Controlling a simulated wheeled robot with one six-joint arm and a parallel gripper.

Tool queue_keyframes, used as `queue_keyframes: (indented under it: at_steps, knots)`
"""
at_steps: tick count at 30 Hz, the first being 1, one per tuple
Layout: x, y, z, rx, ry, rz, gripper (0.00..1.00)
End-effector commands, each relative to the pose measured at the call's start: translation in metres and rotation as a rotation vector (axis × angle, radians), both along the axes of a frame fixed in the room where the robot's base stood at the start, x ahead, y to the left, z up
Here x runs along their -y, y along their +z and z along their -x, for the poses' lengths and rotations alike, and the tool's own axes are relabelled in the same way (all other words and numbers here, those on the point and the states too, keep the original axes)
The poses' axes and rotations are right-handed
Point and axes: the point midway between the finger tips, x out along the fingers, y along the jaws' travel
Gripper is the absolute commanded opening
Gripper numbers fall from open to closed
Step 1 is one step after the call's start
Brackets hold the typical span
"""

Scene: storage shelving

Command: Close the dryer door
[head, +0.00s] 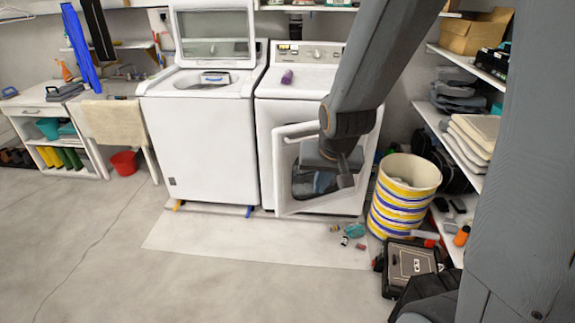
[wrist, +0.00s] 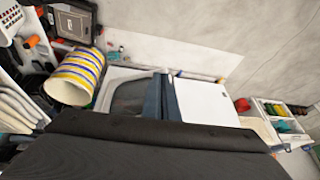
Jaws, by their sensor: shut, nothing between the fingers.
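The white dryer (head: 303,92) stands right of the top-loading washer. Its front door (head: 282,178) is open, swung out from the body, with a dark window in a white frame. The door and its window also show in the wrist view (wrist: 130,97). My gripper (head: 346,182) is at the right part of the door opening in the head view. It is shut and empty. My arm hides part of the dryer's front and the door's right side. I cannot tell whether the gripper touches the door.
The washer (head: 205,140) has its lid raised. A striped bin (head: 403,195) stands close right of the dryer, with a black case (head: 410,262) before it. Small items (head: 354,230) lie on the floor near the bin. The floor at front left is clear.

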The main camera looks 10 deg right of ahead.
Motion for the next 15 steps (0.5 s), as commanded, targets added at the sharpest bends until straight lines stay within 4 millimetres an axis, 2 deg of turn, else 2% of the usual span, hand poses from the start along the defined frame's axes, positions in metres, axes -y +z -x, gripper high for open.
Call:
queue_keyframes:
  at_steps: [1,9,15]
  knots:
    - [0.003,-0.028,-0.029,0.05,-0.05,-0.022,0.0]
    - [0.015,-0.098,-0.158,0.347,-0.3,-0.217,0.0]
    - [0.018,-0.145,-0.239,0.545,-0.44,-0.432,0.0]
